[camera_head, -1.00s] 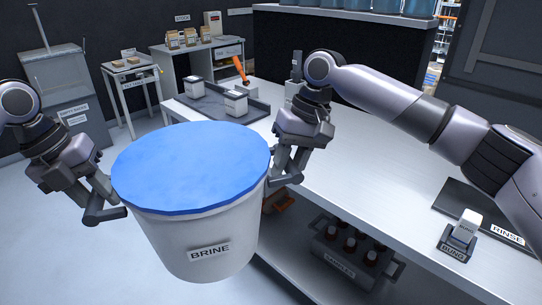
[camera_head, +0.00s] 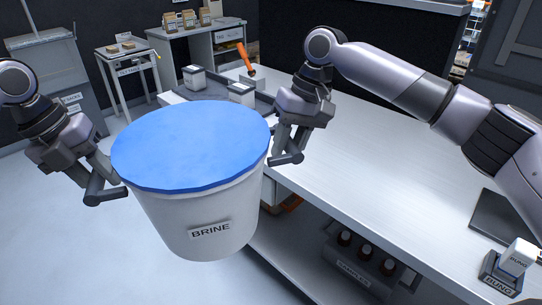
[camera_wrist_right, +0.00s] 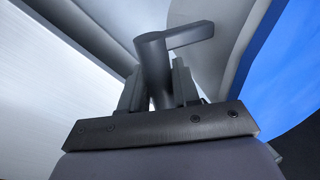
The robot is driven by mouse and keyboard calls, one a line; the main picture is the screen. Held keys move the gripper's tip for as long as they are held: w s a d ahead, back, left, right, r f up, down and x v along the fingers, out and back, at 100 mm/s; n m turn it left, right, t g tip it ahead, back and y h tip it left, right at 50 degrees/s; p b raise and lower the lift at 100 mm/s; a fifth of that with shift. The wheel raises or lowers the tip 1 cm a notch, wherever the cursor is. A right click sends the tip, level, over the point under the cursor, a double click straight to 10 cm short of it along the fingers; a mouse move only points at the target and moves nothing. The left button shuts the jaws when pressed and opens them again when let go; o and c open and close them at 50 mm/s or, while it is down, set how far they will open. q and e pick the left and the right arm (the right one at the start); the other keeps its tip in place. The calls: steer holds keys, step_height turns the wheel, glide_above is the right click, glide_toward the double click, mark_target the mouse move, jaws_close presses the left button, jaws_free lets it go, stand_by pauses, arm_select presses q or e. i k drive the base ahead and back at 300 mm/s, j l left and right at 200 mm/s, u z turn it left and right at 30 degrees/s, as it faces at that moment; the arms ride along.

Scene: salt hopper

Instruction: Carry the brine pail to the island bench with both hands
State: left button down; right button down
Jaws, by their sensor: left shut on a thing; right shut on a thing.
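The brine pail (camera_head: 215,222) is a white tub with a blue lid (camera_head: 192,145) and a BRINE label. It hangs upright in the air at the left front corner of the island bench (camera_head: 375,165). My left gripper (camera_head: 106,190) is shut on a dark handle at the pail's left side. My right gripper (camera_head: 284,155) is shut on the handle at its right side. The right wrist view shows my right jaws (camera_wrist_right: 160,95) closed around that dark handle, with the blue lid (camera_wrist_right: 285,75) at the right.
A dark tray with white boxes (camera_head: 240,92) and an orange-handled tool (camera_head: 245,58) stand at the bench's far left. A BUNG holder (camera_head: 500,275) stands at the near right. A bottle crate (camera_head: 362,262) sits on the lower shelf. The bench's middle top is clear.

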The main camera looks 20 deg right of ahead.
mark_target(378, 176)
steer(key=i, duration=0.95)
steer(key=i+z, duration=0.25)
steer(key=z, duration=1.8)
